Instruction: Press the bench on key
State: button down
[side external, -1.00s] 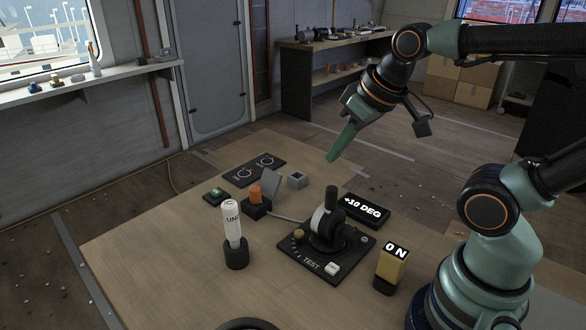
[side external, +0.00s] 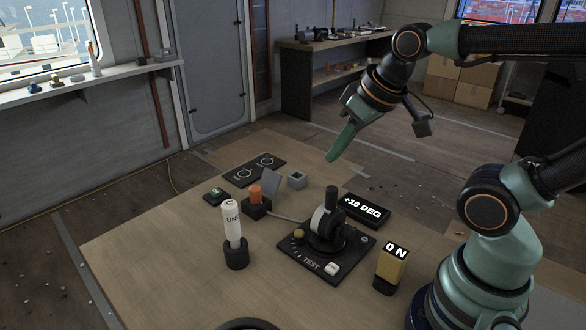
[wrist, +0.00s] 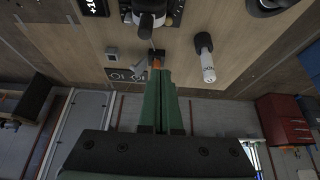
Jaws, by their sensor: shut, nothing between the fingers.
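A small dark box with a green key (side external: 215,195) lies at the left of the bench (side external: 160,255). A black panel marked TEST (side external: 305,262) has a white key (side external: 331,267) at its front and an upright black lever (side external: 331,200). A yellow block (side external: 391,268) with a sign reading ON stands right of the panel. No key is legibly labelled bench on. My gripper (side external: 332,157) is shut and empty, in the air above the far part of the bench. In the wrist view its green fingers (wrist: 160,75) lie together, overlapping an orange piece in the picture.
An orange knob on a black base (side external: 256,203) has a grey plate and small grey cube (side external: 297,180) beside it. A white labelled cylinder (side external: 232,222) stands in a dark holder. A +10 DEG display (side external: 364,208) lies behind the panel. The front left bench is clear.

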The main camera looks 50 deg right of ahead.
jog(key=shift+w, duration=0.1)
jog(key=m+t, duration=0.4)
jog(key=m, duration=0.4)
send_over(218, 193)
notch_tip(218, 193, down, 12)
jog(key=shift+f, duration=0.2)
jog(key=shift+f, duration=0.1)
jog(key=shift+f, duration=4.3)
jog(key=shift+f, duration=0.1)
